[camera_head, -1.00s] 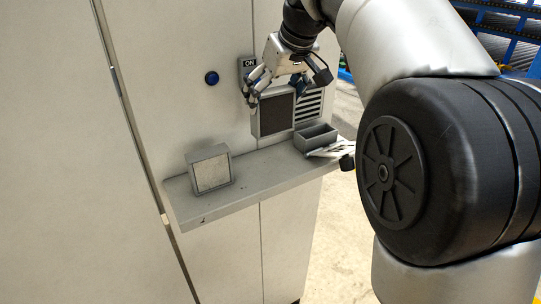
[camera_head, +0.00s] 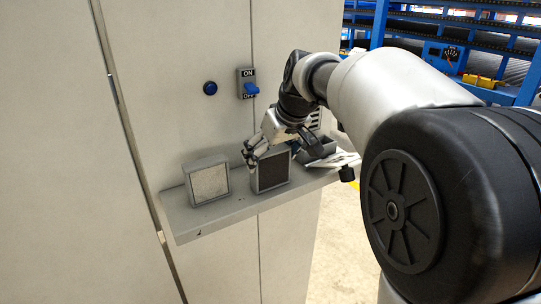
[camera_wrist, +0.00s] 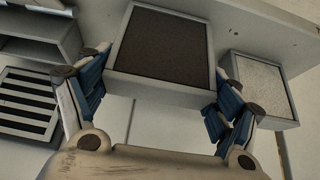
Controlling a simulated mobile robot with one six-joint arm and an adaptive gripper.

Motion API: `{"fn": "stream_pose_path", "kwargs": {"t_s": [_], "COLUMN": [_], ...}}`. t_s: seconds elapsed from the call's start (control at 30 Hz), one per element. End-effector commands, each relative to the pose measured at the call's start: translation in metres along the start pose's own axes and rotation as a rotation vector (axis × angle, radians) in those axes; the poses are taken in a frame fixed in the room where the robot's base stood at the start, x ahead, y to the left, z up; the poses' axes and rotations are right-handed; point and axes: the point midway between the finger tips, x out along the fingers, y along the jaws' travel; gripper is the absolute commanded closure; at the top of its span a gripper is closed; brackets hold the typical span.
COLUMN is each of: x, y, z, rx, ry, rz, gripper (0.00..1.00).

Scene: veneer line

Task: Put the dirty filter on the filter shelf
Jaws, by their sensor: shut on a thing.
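The dirty filter, a grey square frame with a dark face (camera_head: 272,172), is upright between the fingers of my gripper (camera_head: 275,148), low over the middle of the filter shelf (camera_head: 215,217). I cannot tell whether its bottom edge touches the shelf. In the wrist view the dark filter (camera_wrist: 163,48) sits between the blue-padded fingers of my gripper (camera_wrist: 160,88), which are shut on its sides. A clean filter with a pale face (camera_head: 208,184) stands on the shelf to the left, a small gap away. It also shows in the wrist view (camera_wrist: 262,85).
An ON/OFF switch (camera_head: 249,84) and a blue button (camera_head: 210,88) are above. The shelf's far left end is bare.

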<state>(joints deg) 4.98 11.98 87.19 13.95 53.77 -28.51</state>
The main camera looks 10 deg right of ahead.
Motion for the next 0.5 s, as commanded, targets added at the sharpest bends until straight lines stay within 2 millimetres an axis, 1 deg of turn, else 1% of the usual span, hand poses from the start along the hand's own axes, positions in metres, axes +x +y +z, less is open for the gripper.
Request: {"fn": "stream_pose_path", "kwargs": {"t_s": [0.17, 0.2, 0.43, 0.5], "x": [0.0031, 0.0037, 0.0026, 0.0026], "y": [0.0, -0.0001, -0.0001, -0.0001], "z": [0.0018, 0.0022, 0.0016, 0.0016], "rx": [0.0, 0.0, 0.0, 0.0], "ry": [0.0, 0.0, 0.0, 0.0], "rz": [0.0, 0.0, 0.0, 0.0], "gripper": [0.41, 0.17, 0.01, 0.0]}}
